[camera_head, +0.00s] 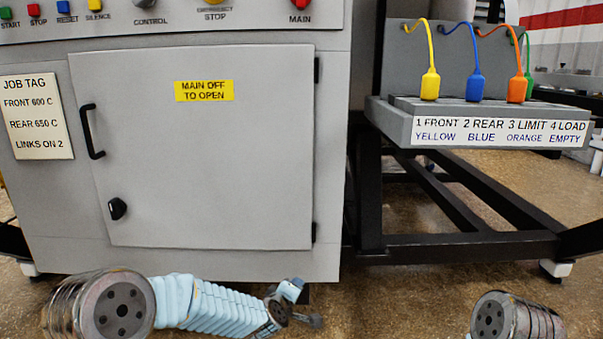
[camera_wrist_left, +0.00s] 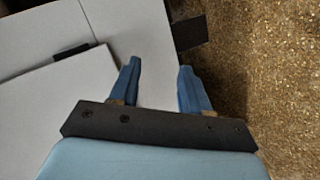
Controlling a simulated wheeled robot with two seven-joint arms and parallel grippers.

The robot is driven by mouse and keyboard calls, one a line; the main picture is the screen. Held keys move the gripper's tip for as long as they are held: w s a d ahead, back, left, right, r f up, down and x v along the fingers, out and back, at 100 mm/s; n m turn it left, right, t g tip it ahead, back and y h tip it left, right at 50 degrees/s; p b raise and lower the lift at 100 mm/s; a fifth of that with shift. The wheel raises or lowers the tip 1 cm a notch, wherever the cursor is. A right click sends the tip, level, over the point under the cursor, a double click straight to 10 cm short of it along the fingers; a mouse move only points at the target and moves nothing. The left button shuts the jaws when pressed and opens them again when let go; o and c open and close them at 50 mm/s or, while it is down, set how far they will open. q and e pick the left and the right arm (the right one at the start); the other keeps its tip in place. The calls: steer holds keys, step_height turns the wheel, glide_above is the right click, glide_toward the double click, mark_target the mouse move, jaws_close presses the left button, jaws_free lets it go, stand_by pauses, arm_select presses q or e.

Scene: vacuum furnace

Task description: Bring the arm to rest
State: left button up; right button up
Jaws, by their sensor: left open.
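My left arm (camera_head: 205,303) reaches in low from the left, in front of the furnace cabinet's lower edge. Its gripper (camera_head: 312,320) is small at the bottom of the head view, near the cabinet's lower right corner. In the left wrist view the left gripper (camera_wrist_left: 159,68) has its two blue fingers apart, with nothing between them. Grey cabinet panels lie beyond the fingers, and brown floor shows at the right. Of my right arm only a round joint (camera_head: 515,318) shows at the bottom right; its gripper is out of view.
The grey furnace cabinet (camera_head: 327,200) has a shut door (camera_head: 210,150) with a black handle (camera_head: 90,132). At the right, a black frame (camera_head: 450,246) carries a shelf with yellow, blue, orange and green plugs (camera_head: 430,84). Floor (camera_head: 400,300) is clear between my arms.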

arm_select(q)
steer(key=s+a+f+m+g, duration=0.3)
steer(key=s+a+f+g, duration=0.1)
steer(key=s+f, duration=0.75)
steer(key=s+a+f+m+g, duration=0.4)
steer(key=s+a+f, duration=0.1)
steer(key=s+f, duration=0.7)
steer(key=s+a+f+m+g, duration=0.15)
steer(key=s+f+g, duration=0.3)
steer(key=s, duration=0.75)
step_height(320, 180, up, 15)
steer(key=d+p, duration=0.1)
steer(key=p, duration=1.4)
steer(key=shift+w+t+h, duration=0.15)
steer(key=shift+t+h, duration=0.25)
steer(key=shift+t, duration=0.05)
steer(key=shift+m, duration=0.25)
steer(key=shift+w, duration=0.15)
